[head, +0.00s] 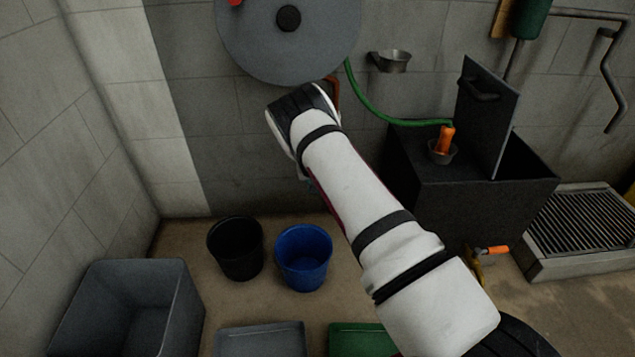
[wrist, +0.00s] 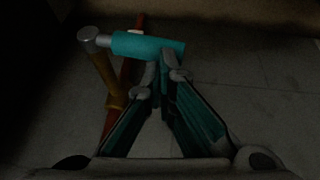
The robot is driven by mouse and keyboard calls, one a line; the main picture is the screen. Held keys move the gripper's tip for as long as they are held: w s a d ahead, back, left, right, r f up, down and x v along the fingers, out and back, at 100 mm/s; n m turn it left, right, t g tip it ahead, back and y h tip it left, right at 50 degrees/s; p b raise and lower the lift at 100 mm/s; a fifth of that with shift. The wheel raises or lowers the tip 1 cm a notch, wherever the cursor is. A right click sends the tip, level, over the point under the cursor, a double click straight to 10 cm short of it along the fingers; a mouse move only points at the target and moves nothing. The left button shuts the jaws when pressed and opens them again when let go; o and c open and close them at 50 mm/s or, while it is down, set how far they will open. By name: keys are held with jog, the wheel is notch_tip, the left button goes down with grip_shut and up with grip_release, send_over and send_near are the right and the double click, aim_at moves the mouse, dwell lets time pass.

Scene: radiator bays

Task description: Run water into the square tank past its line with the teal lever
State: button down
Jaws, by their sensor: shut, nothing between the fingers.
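The teal lever (wrist: 146,45) lies across the upper middle of the wrist view, joined to a brass-coloured tap body (wrist: 107,82) with a grey round end. My gripper (wrist: 164,72) is shut and empty, its fingertips at the right part of the lever; I cannot tell whether they touch it. In the head view my arm hides the gripper and most of the tap. A grey square open tub (head: 185,290) stands at lower left, and a black square tank (head: 425,205) with a raised lid stands at right. No fill line or water shows clearly in either.
A black bucket (head: 236,250) and a blue bucket (head: 304,258) stand on the floor below my arm. A red pipe (wrist: 128,75) runs behind the tap. A large grey disc (head: 290,50) hangs above. A tap with an orange lever (head: 497,250) is on the black tank's front.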

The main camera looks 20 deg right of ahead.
jog(key=shift+w+a+f+b, duration=0.15)
jog(key=shift+a+f+b, duration=0.25)
jog(key=shift+f, duration=0.3)
dwell(0.3)
